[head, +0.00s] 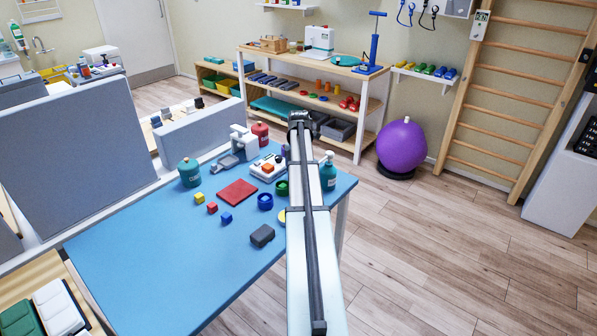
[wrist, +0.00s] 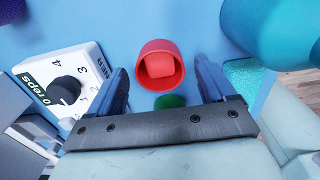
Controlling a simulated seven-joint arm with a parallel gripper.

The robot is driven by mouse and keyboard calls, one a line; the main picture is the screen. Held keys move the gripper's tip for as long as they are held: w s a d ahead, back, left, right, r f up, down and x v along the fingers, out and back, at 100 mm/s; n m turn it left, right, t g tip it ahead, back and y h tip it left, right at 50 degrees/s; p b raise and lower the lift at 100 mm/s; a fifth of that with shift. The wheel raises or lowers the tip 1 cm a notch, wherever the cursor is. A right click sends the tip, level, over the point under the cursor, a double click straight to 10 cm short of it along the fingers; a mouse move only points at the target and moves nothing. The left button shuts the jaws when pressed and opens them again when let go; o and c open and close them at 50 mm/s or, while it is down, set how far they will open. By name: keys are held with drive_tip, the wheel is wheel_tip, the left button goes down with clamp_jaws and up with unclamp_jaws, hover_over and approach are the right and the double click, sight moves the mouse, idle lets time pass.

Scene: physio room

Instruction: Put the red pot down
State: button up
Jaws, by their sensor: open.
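The red pot (wrist: 158,48) shows in the wrist view with its round opening toward the camera and a red shape inside. It is between and slightly beyond the fingertips of my open gripper (wrist: 162,75), with a gap on each side. Blue table surface surrounds it, but I cannot tell whether its base touches the table. In the head view my arm hides the pot and the fingertips. A green thing (wrist: 170,101) lies close to it, nearer the gripper's palm.
A white dial timer (wrist: 88,70) is left of the pot, and a teal spray bottle (head: 328,175) is right. A blue ring (head: 265,201), a red mat (head: 237,192), small blocks and a dark grey block (head: 262,236) share the blue table (head: 140,265). Its front left is clear.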

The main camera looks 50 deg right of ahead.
wheel_tip(320, 180, up, 12)
drive_tip(key=shift+f, duration=0.2)
idle(0.4)
